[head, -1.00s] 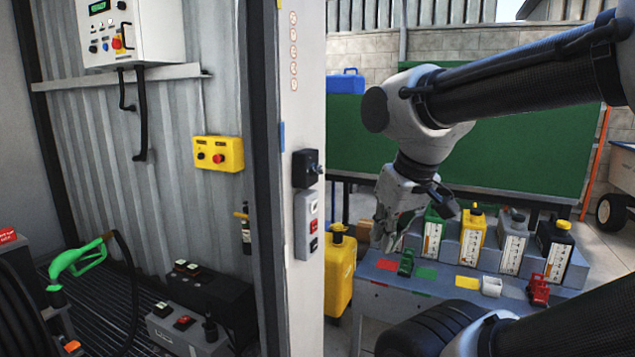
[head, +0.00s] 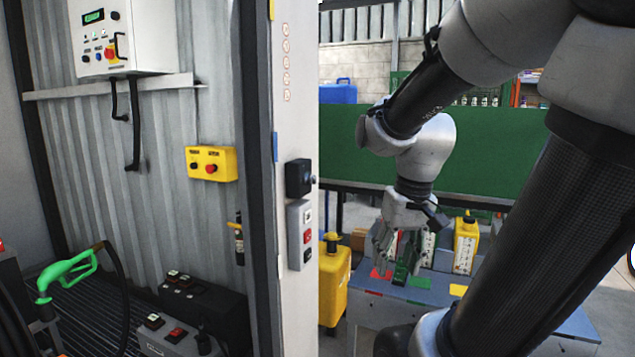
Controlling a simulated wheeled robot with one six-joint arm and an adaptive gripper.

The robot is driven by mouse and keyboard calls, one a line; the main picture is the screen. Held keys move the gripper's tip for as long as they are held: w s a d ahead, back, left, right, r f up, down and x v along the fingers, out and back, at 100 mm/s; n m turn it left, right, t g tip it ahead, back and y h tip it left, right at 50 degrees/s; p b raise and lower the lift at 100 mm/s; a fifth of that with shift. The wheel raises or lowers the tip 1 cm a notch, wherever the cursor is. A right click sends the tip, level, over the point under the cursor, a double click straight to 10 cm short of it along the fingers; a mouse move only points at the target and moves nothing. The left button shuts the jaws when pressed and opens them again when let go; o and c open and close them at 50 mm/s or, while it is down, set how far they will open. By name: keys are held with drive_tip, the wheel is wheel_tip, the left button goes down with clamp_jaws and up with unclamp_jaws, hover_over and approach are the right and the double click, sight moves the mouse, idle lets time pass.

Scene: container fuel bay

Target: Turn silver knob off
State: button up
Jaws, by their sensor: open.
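A black switch box (head: 298,177) is mounted on the edge of the white door post. A small knob (head: 314,180) sticks out on its right side; it looks greyish, and I cannot read its setting. My gripper (head: 382,262) hangs with its fingers down over the grey table, well to the right of and beyond the post. It is open and apart from the switch box.
A grey box with red and black buttons (head: 300,235) sits below the switch box. A yellow button box (head: 211,164) and white control cabinet (head: 120,40) are on the corrugated wall. A yellow can (head: 334,280) stands beside the post. A yellow jug (head: 466,245) stands on the table.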

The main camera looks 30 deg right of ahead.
drive_tip(key=w+f+m+y, duration=0.5)
drive_tip(key=m, duration=0.3)
drive_tip(key=m+t+y, duration=0.5)
drive_tip(key=m+t, duration=0.8)
drive_tip(key=m, duration=0.4)
approach(314, 180)
drive_tip(key=w, duration=0.2)
drive_tip(key=x, duration=0.7)
drive_tip(key=shift+s+a+f, duration=0.1)
drive_tip(key=shift+s+a, duration=0.15)
drive_tip(key=shift+a, duration=0.15)
drive_tip(key=c, duration=1)
